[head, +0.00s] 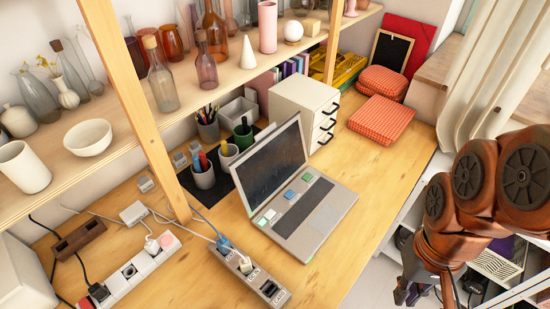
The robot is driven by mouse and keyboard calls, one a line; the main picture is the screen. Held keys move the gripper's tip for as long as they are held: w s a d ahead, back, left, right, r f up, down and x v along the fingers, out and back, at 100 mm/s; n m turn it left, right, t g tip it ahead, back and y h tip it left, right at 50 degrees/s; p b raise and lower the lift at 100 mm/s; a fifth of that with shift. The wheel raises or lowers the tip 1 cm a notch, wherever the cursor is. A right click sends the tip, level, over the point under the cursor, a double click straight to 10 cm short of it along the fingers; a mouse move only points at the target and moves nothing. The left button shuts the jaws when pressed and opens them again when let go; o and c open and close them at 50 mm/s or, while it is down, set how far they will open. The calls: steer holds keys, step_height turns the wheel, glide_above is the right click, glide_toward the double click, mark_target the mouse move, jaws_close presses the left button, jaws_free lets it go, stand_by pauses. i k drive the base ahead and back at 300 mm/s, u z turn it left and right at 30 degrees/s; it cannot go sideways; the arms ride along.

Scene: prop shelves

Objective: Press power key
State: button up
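An open laptop (318,218) stands on the wooden desk, its dark screen (272,163) facing right. Its deck carries a few coloured keys: a pale one with a green edge (266,217), a blue one (290,194) and a green one (308,178). I cannot read any label, so which one is the power key is unclear. My gripper (404,291) hangs at the lower right, beyond the desk's front edge and apart from the laptop. It points down and is partly hidden by my arm; its opening is not clear.
A grey power strip (255,278) lies left of the laptop, and a white one (130,272) further left, with cables. Pen cups (203,176) and a white drawer unit (300,105) stand behind. A wooden post (137,105) and shelf rise at left. The desk's right front is clear.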

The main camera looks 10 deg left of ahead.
mark_target(270, 214)
steer(key=u, duration=3.1)
steer(key=k, duration=0.4)
steer(key=u, duration=0.45)
